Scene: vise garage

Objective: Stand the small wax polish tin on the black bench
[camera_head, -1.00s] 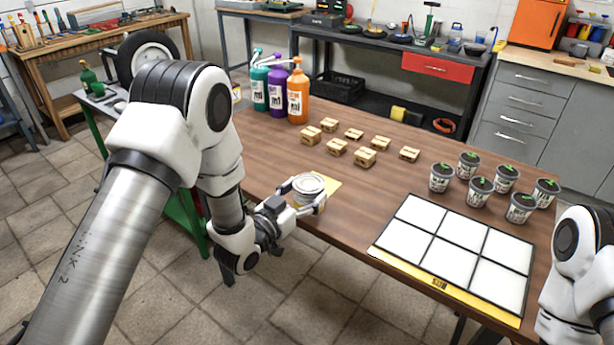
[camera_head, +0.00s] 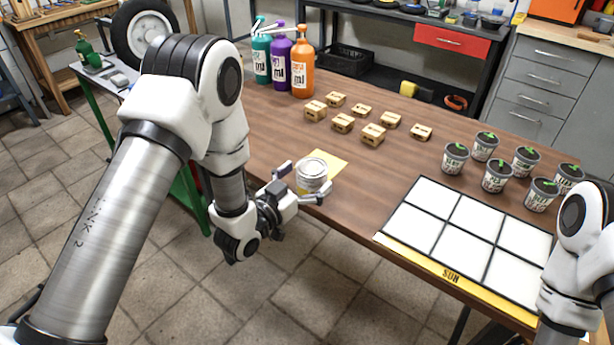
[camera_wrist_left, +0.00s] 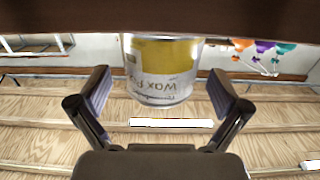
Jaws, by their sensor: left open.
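The wax polish tin (camera_head: 312,178), small and round with a silver lid and a yellow and white label, stands upright at the near left edge of the brown wooden table. In the left wrist view the tin (camera_wrist_left: 163,75) shows upside down with its label readable. My left gripper (camera_head: 306,184) is open, with one finger on either side of the tin and gaps visible on both sides in the wrist view (camera_wrist_left: 161,92). The black bench (camera_head: 388,48) stands behind the table, against the wall. My right gripper is out of view; only part of that arm shows.
A yellow card (camera_head: 328,161) lies beside the tin. The bench has a red drawer (camera_head: 444,41) and objects on top.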

